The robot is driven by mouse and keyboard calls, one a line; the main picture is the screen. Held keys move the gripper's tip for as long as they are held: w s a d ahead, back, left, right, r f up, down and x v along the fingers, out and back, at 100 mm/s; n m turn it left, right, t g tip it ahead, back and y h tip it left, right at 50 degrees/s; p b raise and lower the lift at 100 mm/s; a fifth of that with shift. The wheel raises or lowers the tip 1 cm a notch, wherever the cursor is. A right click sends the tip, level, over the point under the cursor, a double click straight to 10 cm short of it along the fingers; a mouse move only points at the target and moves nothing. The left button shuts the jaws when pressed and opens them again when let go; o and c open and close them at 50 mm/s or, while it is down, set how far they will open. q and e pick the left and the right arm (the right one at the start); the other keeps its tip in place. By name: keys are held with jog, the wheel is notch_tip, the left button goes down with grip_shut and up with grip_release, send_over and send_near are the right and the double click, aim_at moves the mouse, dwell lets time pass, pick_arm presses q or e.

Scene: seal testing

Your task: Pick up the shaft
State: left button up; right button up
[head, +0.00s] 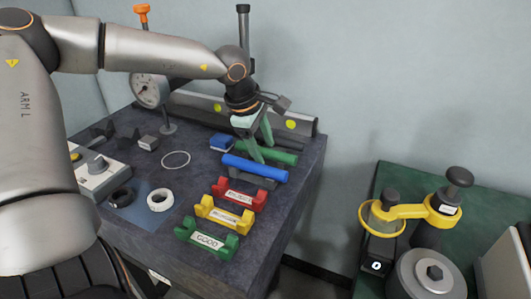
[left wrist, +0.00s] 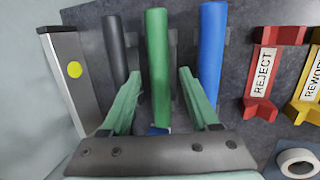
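Several shafts lie side by side on cradles: a green shaft (head: 284,156), a blue shaft (head: 254,169) and a black one, clearest in the left wrist view (left wrist: 114,50). My left gripper (head: 258,149) points down at the green shaft. In the left wrist view, its two pale green fingers (left wrist: 159,76) are spread, one on each side of the green shaft (left wrist: 157,60), with gaps between them and it. The blue shaft (left wrist: 211,55) is right of the right finger. The gripper is open and empty. My right gripper is out of view.
Red (head: 238,193), yellow (head: 223,213) and green (head: 206,237) labelled cradles stand in front of the shafts on the dark bench. A grey rail (head: 215,110) runs behind. A dial gauge (head: 148,90) stands back left. A black ring and a white ring (head: 160,200) lie at left.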

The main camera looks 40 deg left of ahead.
pick_arm(q)
grip_shut()
dwell(1.1)
